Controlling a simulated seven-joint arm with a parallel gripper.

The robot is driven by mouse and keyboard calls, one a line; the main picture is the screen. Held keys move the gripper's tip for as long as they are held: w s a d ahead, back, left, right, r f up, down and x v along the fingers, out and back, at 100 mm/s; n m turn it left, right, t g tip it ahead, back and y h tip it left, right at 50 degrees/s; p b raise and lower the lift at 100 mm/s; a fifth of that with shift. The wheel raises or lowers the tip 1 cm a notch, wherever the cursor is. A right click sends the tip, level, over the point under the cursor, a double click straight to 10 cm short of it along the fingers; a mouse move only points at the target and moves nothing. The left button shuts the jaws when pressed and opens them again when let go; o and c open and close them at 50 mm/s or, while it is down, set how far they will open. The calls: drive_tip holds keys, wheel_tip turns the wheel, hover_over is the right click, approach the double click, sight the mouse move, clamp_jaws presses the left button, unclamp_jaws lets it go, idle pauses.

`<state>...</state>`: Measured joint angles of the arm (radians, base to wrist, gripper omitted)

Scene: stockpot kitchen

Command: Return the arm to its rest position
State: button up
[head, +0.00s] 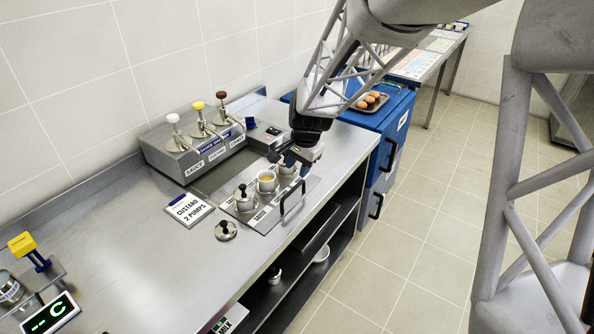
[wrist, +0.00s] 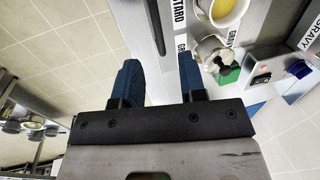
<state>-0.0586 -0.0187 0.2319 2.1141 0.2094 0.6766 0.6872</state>
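My gripper (head: 297,158) hangs at the end of my outstretched arm, over the far end of the tray with the pots. In the wrist view its two blue fingers stand apart with nothing between them (wrist: 160,80). An open pot with yellow contents (head: 267,182) stands in the tray; it also shows in the wrist view (wrist: 226,10). A lidded pot (head: 244,202) stands nearer the camera. A third pot (head: 288,168) is partly hidden by my gripper. A loose lid (head: 226,231) lies on the counter (head: 130,265).
A dispenser (head: 190,160) with white, yellow and brown pump heads stands by the wall. A sign (head: 189,209) reads "CUSTARD 2 PUMPS". A blue cabinet (head: 392,122) with eggs (head: 368,101) on a tray stands beyond my gripper. The tray's handle (head: 292,200) rises at the front. The floor is clear.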

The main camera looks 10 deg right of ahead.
drive_tip(key=shift+r, duration=0.1)
idle(0.3)
drive_tip(key=s+d+r+n, duration=0.2)
drive_tip(key=s+r+n, duration=0.1)
drive_tip(key=s, duration=0.8)
drive_tip(key=s+d+r+n+h, duration=0.1)
drive_tip(key=s+r, duration=0.4)
drive_tip(key=s, duration=0.6)
drive_tip(key=s+d+r+n+t, duration=0.1)
drive_tip(key=s+d+r+n, duration=0.2)
drive_tip(key=s, duration=0.8)
drive_tip(key=shift+d+r+n+h, duration=0.2)
drive_tip(key=shift+r+n+h, duration=0.3)
drive_tip(key=shift+n, duration=0.4)
